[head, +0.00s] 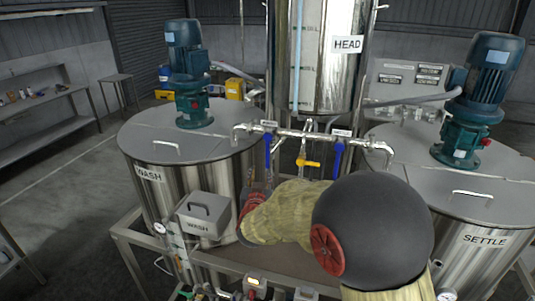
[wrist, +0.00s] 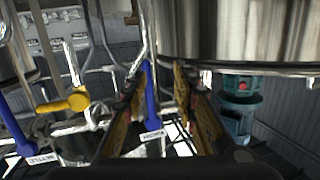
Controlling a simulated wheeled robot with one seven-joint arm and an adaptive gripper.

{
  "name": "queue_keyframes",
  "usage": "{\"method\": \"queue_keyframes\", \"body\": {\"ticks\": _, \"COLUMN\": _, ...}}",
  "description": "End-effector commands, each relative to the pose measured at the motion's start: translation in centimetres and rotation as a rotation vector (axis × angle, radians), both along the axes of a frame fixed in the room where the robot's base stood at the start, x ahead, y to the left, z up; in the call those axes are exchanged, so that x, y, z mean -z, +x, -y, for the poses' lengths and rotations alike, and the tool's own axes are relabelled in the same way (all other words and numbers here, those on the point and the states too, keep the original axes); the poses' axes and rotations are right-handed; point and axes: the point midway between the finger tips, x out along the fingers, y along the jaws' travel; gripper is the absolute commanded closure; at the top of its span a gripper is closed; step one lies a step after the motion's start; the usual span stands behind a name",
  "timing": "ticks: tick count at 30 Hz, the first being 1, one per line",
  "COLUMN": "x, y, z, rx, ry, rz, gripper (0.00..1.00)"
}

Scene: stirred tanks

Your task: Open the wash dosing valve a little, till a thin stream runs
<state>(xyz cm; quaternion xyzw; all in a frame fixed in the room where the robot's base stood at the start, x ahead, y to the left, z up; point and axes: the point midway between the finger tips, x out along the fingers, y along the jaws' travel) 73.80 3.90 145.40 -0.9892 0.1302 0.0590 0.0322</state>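The wash dosing valve's blue lever (head: 268,151) hangs straight down from the left end of the pipe manifold, beside the WASH tank (head: 150,200). In the wrist view, which is turned over, the blue lever (wrist: 151,97) stands between my gripper's fingers (wrist: 159,80), nearer the left finger. The fingers are apart, with a gap on the lever's right. I cannot tell how deep the lever sits between them. A small label (wrist: 155,135) is at the lever's lower end. In the head view my wrist hides most of the gripper. I make out no stream at the wash outlet.
A second blue lever (head: 338,158) hangs at the SETTLE side, and a yellow handle (head: 308,163) sits between the two. The HEAD vessel (head: 318,70) stands above the manifold. The SETTLE tank (head: 465,195) is at the right. A grey WASH box (head: 203,214) is close to my wrist.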

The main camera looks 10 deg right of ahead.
Motion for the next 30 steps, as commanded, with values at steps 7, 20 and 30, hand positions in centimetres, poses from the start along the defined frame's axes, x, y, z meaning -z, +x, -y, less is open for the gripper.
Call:
{"method": "queue_keyframes", "body": {"ticks": 7, "x": -3.5, "y": -0.1, "z": 2.0, "rx": 0.070, "ry": -0.080, "rz": 0.110, "gripper": 0.72}}
{"method": "queue_keyframes", "body": {"ticks": 20, "x": -3.5, "y": 5.2, "z": 3.8, "rx": 0.067, "ry": -0.084, "rz": 0.104, "gripper": 0.72}}
{"method": "queue_keyframes", "body": {"ticks": 30, "x": -3.5, "y": 7.0, "z": 4.4, "rx": 0.065, "ry": -0.082, "rz": 0.106, "gripper": 0.72}}
